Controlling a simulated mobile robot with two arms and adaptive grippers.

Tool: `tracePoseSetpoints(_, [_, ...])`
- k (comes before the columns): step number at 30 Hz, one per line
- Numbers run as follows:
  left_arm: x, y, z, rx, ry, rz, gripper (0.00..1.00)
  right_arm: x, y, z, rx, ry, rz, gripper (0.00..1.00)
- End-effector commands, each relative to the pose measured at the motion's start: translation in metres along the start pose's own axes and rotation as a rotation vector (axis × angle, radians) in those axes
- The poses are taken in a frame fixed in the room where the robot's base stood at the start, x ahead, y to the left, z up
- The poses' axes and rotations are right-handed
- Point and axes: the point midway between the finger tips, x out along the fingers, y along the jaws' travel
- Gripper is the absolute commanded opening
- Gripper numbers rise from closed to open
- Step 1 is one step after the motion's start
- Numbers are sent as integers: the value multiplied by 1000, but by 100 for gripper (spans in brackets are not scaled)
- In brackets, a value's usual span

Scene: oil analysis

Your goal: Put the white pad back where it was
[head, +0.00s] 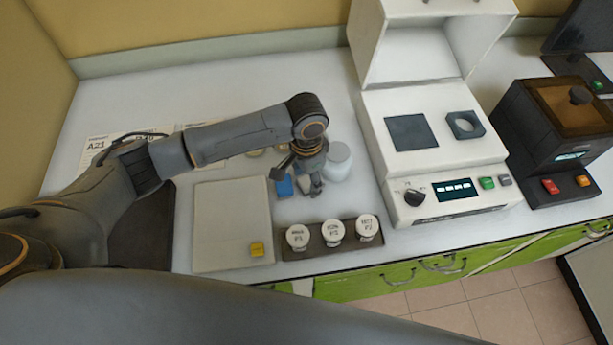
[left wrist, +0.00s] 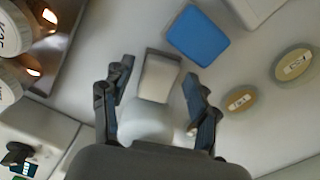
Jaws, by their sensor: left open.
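The white pad (left wrist: 158,78) lies on the counter below my left gripper in the left wrist view. In the head view a small part of the pad (head: 305,184) shows between the fingers; the rest is hidden. My left gripper (head: 297,182) points down over it, and its fingers are apart. In the left wrist view the fingertips of this gripper (left wrist: 157,72) are on either side of the pad; I cannot tell whether they touch it. A blue pad (left wrist: 198,35) lies beside it, also in the head view (head: 285,187). My right gripper is not in view.
A round white jar (head: 338,160) stands close right of my gripper. A dark rack (head: 316,246) with three white-capped bottles is in front. A pale tray (head: 225,215) carries a yellow block (head: 257,249). A white instrument (head: 445,150) stands open-lidded at right, beside a dark device (head: 545,140).

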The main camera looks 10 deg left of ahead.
Motion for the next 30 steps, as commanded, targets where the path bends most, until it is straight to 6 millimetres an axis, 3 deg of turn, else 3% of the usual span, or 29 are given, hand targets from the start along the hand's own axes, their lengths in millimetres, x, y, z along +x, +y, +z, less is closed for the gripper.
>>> tracePoseSetpoints(5, [-15,-1,-1,1,4,-2,59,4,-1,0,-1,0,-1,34])
tracePoseSetpoints(19, [-106,0,-1,1,3,0,59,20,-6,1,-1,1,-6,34])
tracePoseSetpoints(24, [-120,0,-1,0,1,1,59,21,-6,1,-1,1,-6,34])
tracePoseSetpoints(30, [-123,0,0,0,0,1,59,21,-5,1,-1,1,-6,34])
